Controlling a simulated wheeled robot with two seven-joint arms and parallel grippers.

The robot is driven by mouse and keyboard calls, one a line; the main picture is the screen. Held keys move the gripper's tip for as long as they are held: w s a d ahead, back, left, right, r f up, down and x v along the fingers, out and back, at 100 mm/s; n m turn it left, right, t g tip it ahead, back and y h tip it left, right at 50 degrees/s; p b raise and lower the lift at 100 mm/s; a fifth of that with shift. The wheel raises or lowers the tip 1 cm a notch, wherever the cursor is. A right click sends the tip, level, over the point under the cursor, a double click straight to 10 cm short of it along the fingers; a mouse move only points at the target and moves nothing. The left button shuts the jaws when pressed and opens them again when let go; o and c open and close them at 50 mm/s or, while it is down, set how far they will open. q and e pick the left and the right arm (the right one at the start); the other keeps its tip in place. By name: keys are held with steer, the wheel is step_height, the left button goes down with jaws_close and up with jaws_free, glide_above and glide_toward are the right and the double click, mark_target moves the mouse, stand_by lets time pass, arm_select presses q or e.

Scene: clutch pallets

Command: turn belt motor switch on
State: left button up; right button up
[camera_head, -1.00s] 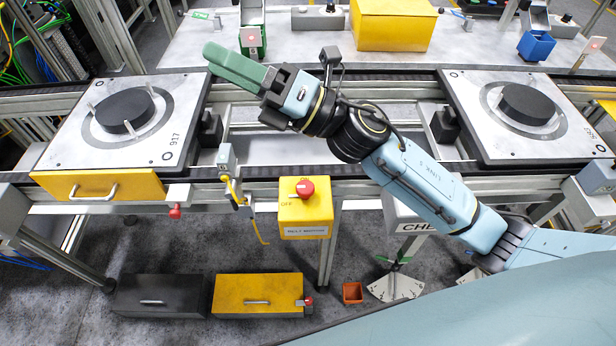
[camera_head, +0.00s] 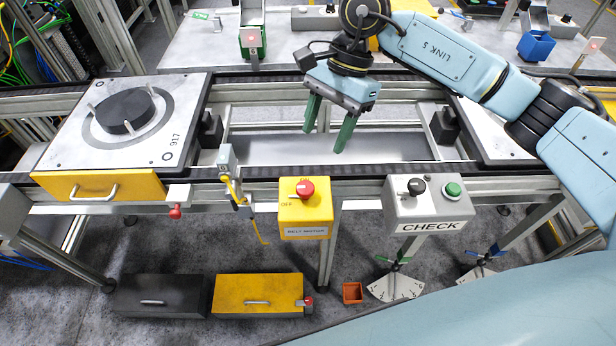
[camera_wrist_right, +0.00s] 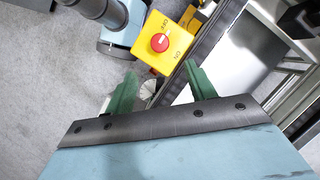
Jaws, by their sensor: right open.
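The yellow belt motor switch box (camera_head: 305,222) is mounted on the front of the conveyor, with a red knob (camera_head: 306,188) on top. The word OFF shows left of the knob in the head view, and its front label reads BELT MOTOR. In the right wrist view the box (camera_wrist_right: 171,57) lies ahead of the fingers, with its red knob (camera_wrist_right: 160,42) and the words OFF and ON. My right gripper (camera_head: 324,142) is open and empty, its green fingers pointing down above the conveyor, behind and right of the box, apart from it. My left gripper is not in view.
A grey CHECK box (camera_head: 428,212) with black and green knobs stands right of the switch. A pallet marked 917 (camera_head: 75,150) sits on the conveyor at left. A small grey device with a yellow cable (camera_head: 226,160) is left of the switch.

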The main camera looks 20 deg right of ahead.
mark_target(306, 187)
steer(key=p+x, duration=0.1)
steer(key=x, duration=1)
steer(key=shift+s+a+f, duration=0.1)
steer(key=shift+a+f, duration=0.1)
steer(key=shift+f, duration=0.05)
steer(key=c, duration=1)
